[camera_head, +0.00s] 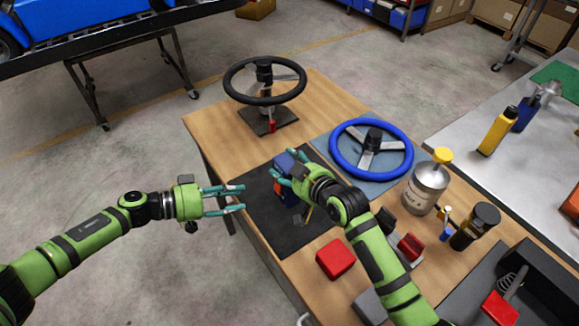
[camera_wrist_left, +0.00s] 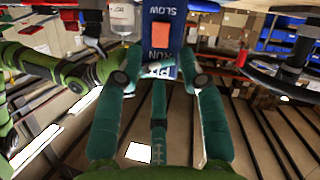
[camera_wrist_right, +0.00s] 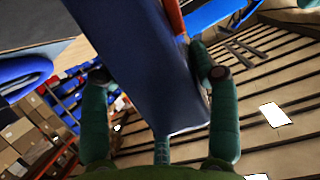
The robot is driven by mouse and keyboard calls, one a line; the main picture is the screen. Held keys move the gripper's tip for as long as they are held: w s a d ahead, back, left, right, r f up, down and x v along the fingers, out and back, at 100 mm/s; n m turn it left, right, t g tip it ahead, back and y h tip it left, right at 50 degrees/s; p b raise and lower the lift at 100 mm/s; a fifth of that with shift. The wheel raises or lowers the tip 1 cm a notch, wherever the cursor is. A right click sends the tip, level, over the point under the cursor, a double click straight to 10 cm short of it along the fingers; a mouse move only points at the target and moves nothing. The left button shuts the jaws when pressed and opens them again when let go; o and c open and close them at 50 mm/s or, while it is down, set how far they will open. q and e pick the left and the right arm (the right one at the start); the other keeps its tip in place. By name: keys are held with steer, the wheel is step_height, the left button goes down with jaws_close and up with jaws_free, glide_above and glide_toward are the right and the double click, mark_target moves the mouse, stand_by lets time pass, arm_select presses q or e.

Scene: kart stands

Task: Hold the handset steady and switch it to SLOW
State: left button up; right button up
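The handset (camera_head: 284,162) is a dark blue box above the black mat. In the left wrist view the handset (camera_wrist_left: 160,12) shows its face, with an orange switch (camera_wrist_left: 160,36) between the labels SLOW above and RUN below. My right gripper (camera_head: 285,167) has its fingers on both sides of the handset. In the right wrist view the handset (camera_wrist_right: 140,60) fills the gap between its fingertips. My left gripper (camera_head: 241,198) is open and empty, left of the handset. In the left wrist view its fingertips point at the handset's lower end.
The black mat (camera_head: 300,235) lies on the wooden table (camera_head: 192,120). A black steering wheel (camera_head: 265,80) stands behind, and a blue wheel (camera_head: 371,150) to the right. A red block (camera_head: 336,259), a white can (camera_head: 425,188) and a dark jar (camera_head: 474,226) stand near my right arm.

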arm_select(q)
steer(key=c, duration=0.7)
steer(key=shift+s+a+n, duration=0.1)
steer(key=shift+s+n, duration=0.1)
steer(key=shift+n, duration=0.2)
jaws_close()
steer(key=s+a+n+t, duration=0.1)
steer(key=n, duration=0.3)
steer(key=s+a+n+t, duration=0.1)
steer(key=s+n, duration=0.1)
steer(key=n, duration=0.3)
steer(key=s+a+n+t, duration=0.1)
steer(key=n, duration=0.3)
steer(key=shift+s+a+r, duration=0.1)
steer(key=shift+s+a, duration=0.1)
steer(key=shift+s, duration=0.15)
